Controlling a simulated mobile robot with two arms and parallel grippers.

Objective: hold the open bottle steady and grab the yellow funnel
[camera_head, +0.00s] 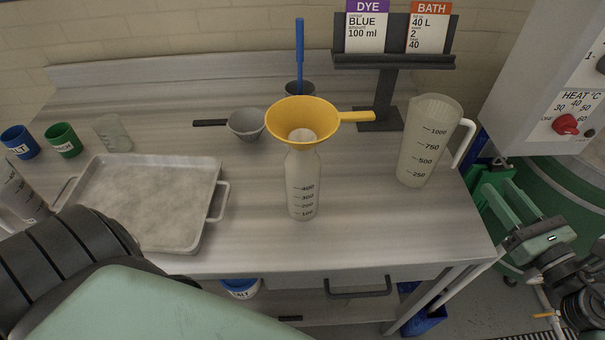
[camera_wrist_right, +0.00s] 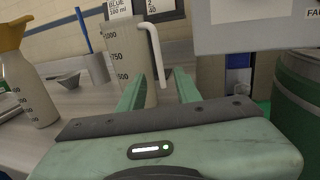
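The open bottle (camera_head: 302,190), pale and translucent with graduation marks, stands upright near the table's front edge. The yellow funnel (camera_head: 318,106) sits on its mouth, wide end up, handle to the right. Both also show at the left edge of the right wrist view, the bottle (camera_wrist_right: 38,103) under the funnel (camera_wrist_right: 10,36). My right gripper (camera_head: 498,185) is off the table's right end, well right of the bottle. Its fingers (camera_wrist_right: 157,90) are apart and empty. My left arm fills the lower left; its gripper fingers are not visible.
A measuring jug (camera_head: 425,145) stands right of the bottle, between it and my right gripper. A grey strainer or ladle (camera_head: 247,123) and a card stand (camera_head: 390,62) are behind. A metal tray (camera_head: 150,200) lies left. The tabletop between bottle and jug is clear.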

